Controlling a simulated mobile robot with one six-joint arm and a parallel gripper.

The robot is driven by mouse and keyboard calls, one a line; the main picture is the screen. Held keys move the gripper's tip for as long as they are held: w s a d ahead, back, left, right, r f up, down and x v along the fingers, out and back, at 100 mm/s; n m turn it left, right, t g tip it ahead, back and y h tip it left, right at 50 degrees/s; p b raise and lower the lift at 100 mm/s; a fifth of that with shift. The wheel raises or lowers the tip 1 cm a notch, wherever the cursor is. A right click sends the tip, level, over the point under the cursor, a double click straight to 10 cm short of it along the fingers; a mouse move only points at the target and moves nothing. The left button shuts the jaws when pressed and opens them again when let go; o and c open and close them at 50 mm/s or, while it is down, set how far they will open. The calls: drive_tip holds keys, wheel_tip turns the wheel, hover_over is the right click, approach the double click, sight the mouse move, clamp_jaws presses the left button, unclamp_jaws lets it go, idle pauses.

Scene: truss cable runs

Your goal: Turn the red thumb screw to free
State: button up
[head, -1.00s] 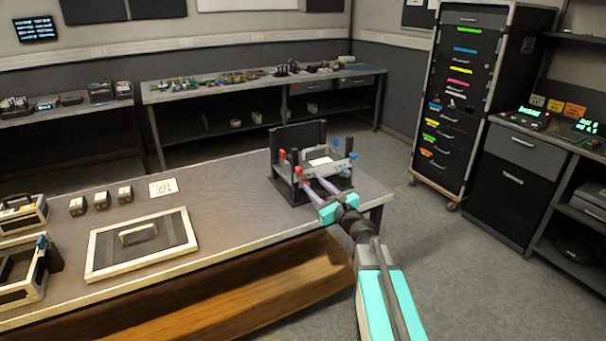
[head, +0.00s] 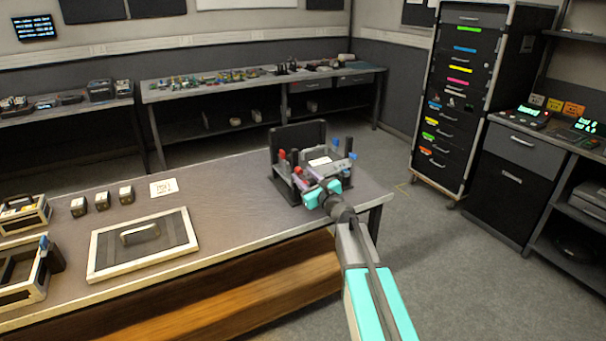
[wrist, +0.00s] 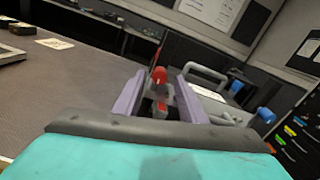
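A dark fixture (head: 298,135) with an upright back plate stands at the right end of the workbench. It carries red thumb screws on its left side, one at the back (head: 282,155) and one nearer me (head: 297,170), and blue ones on its right (head: 351,156). In the wrist view, a red thumb screw (wrist: 159,75) on a grey stem stands upright between my two purple fingers. My gripper (head: 308,179) is open, with a visible gap on each side of the screw. I cannot tell whether the fingertips reach past it. My teal gripper body hides the fixture's front.
A framed panel with a handle (head: 141,237) lies on the bench, with small blocks (head: 102,200) and a printed card (head: 163,187) behind it. A blue knob (wrist: 265,115) and a grey bar handle (wrist: 205,72) are close to my right finger. The bench's middle is clear.

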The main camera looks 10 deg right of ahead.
drive_tip(key=shift+x, duration=0.95)
drive_tip(key=shift+c, duration=0.3)
clamp_jaws()
